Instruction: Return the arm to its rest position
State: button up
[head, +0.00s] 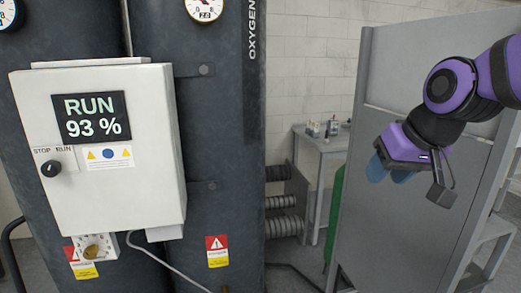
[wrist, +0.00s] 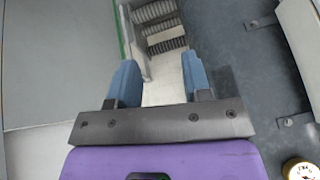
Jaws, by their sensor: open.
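My purple arm comes in from the right in the head view. My gripper (head: 388,172) hangs in front of the grey metal cabinet at the right, with its blue fingers pointing down and to the left. In the wrist view my gripper (wrist: 160,82) has its two blue fingers well apart and nothing between them. It is open and empty.
A white control box (head: 105,150) reading RUN 93 % is mounted on dark tanks at the left. It has a black STOP/RUN knob (head: 51,168) and a brass knob (head: 92,252) below. A grey cabinet (head: 385,235) stands close to my arm. A small table (head: 322,145) is behind.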

jog(key=s+d+h, duration=0.1)
jog(key=s+d, duration=0.2)
jog(key=s, duration=0.3)
jog(key=s+d+m+h, duration=0.1)
jog(key=s+d, duration=0.3)
jog(key=s, duration=0.3)
jog(key=shift+s+d+r, duration=0.25)
jog(key=shift+d+r, duration=0.05)
